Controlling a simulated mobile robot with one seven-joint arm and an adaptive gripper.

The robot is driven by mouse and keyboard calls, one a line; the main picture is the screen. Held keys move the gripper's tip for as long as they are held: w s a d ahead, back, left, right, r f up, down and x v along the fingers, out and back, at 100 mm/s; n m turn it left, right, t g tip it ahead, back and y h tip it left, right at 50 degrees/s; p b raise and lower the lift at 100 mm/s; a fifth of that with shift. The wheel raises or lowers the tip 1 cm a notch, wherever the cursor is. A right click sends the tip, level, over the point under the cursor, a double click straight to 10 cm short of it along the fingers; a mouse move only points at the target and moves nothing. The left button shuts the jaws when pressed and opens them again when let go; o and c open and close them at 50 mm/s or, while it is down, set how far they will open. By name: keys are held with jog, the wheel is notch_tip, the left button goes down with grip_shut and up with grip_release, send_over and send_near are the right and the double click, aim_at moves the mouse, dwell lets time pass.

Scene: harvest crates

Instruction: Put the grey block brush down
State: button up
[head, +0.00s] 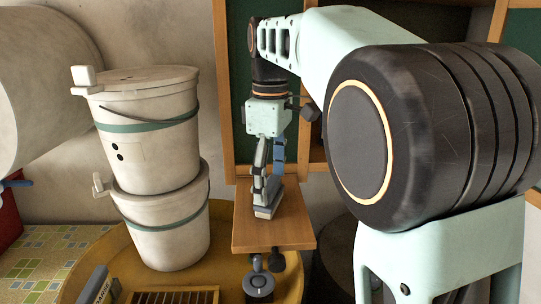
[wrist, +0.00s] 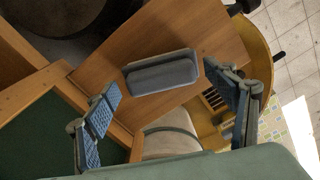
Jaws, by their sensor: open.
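The grey block brush (head: 266,209) rests on a narrow wooden board (head: 272,233) in the head view. In the wrist view the brush (wrist: 162,72) lies flat on the board (wrist: 190,35), between and a little beyond my fingertips. My gripper (head: 268,185) points down over the brush in the head view, its fingers partly overlapping it. In the wrist view my gripper (wrist: 162,82) is open, with one blue-padded finger to each side and visible space between each finger and the brush.
Two stacked white buckets (head: 150,130) stand left of the board. A yellow round surface (head: 200,280) lies under them, with a slatted grate (head: 175,295) at its front. A green-panelled wooden frame (head: 232,90) stands behind. A clamp-like knob (head: 258,285) sits at the board's front edge.

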aim_at(270, 183)
notch_tip(270, 183, up, 11)
jog(key=p, duration=0.2)
jog(key=shift+r, duration=0.15)
